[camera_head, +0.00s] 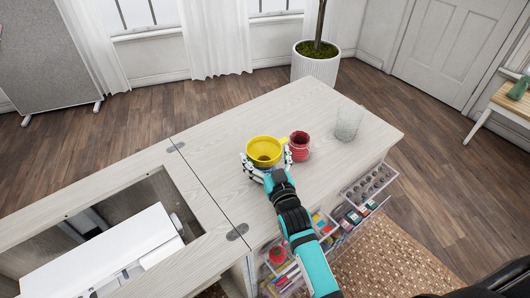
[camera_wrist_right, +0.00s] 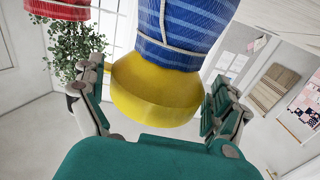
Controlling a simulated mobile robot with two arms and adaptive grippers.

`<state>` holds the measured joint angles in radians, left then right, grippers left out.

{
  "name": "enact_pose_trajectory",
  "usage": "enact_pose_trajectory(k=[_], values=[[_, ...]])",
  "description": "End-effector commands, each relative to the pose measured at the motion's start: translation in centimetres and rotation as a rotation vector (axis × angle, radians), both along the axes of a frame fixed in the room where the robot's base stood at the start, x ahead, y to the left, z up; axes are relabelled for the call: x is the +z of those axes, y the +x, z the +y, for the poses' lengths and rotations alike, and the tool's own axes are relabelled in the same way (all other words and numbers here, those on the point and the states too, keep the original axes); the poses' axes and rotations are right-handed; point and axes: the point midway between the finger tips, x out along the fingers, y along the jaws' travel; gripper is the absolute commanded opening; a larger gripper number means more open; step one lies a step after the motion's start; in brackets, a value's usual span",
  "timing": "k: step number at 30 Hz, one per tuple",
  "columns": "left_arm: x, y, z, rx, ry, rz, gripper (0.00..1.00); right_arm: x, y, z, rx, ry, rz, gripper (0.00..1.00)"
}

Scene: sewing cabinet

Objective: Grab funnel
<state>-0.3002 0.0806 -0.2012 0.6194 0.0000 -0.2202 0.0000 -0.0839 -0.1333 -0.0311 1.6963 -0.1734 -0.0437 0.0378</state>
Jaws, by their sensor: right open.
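In the right wrist view, which is upside down, the funnel (camera_wrist_right: 155,95) appears against a blue striped, cord-wrapped object (camera_wrist_right: 180,30); that object is mostly hidden in the head view. My right gripper (camera_head: 266,158) is open, with its fingers on either side of the funnel. In the right wrist view the gripper (camera_wrist_right: 160,78) has the funnel between its fingers; whether they touch it I cannot tell. My left gripper is not in view.
A red cord-wrapped container (camera_head: 300,147) stands close right of the funnel. A clear glass (camera_head: 347,123) stands further right. An opening with a white machine (camera_head: 110,250) lies at left. Open clear drawers (camera_head: 368,184) stick out at the front right. The table's back is clear.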

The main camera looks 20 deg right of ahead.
Motion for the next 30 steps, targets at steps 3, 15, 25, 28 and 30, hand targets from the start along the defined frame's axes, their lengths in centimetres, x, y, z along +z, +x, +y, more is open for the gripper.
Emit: enact_pose_trajectory(k=[3, 15, 25, 28, 30], values=[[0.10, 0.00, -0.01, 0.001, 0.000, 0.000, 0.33, -0.03, 1.20, 0.04, 0.000, 0.000, 0.001, 1.00], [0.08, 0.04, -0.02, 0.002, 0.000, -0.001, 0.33, -0.10, 1.39, 0.05, 0.000, 0.000, 0.001, 0.82], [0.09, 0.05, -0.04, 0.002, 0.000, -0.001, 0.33, -0.13, 1.37, 0.06, 0.000, 0.000, 0.002, 0.67], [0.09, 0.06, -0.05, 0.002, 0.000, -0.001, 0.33, -0.12, 1.37, 0.05, 0.000, 0.000, 0.002, 0.63], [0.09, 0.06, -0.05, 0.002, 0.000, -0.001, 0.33, -0.12, 1.37, 0.05, 0.000, 0.000, 0.002, 0.63]])
